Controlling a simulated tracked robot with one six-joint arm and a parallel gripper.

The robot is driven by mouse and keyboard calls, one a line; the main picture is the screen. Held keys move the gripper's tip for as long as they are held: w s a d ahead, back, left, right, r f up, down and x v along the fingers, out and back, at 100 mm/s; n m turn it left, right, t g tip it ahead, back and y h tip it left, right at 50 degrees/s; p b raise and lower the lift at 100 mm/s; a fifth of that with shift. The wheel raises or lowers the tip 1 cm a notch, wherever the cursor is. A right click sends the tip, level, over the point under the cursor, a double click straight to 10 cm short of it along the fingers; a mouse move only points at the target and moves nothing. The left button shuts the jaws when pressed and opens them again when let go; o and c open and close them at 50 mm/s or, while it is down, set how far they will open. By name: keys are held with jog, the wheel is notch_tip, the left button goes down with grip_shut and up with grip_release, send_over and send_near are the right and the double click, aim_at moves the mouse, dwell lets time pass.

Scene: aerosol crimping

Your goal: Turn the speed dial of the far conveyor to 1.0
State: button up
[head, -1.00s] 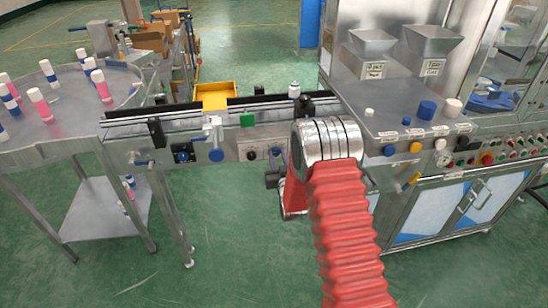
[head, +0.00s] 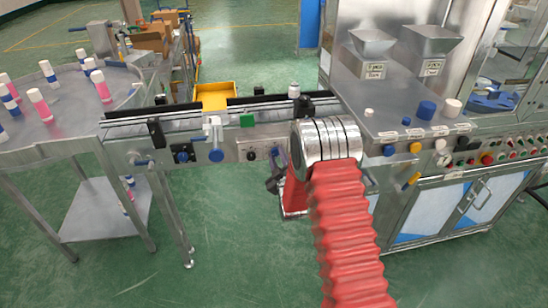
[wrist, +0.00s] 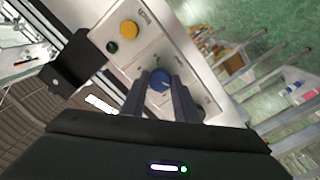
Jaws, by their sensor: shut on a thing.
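In the wrist view, a round blue dial (wrist: 158,79) sits on a pale control panel (wrist: 148,60). My gripper (wrist: 160,88) has its two dark fingers closed on the sides of the dial. A scale with small marks is partly visible around it, but the numbers are too small to read. In the head view the conveyor (head: 132,146) runs across the middle, with knobs along its front.
A steel machine cabinet (head: 425,215) stands at right, and a round table (head: 55,125) with pink and blue bottles at left. A yellow bin (head: 215,94) is behind the conveyor.

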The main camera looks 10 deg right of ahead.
jog(key=shift+w+a+r, duration=0.1)
jog(key=shift+a+r, duration=0.1)
jog(key=shift+r, duration=0.05)
jog(key=o, duration=1.1)
jog(key=shift+f, duration=0.15)
jog(key=shift+c, duration=0.2)
jog(key=shift+d, duration=0.1)
jog(key=s, duration=1.4)
jog(key=shift+f, duration=0.1)
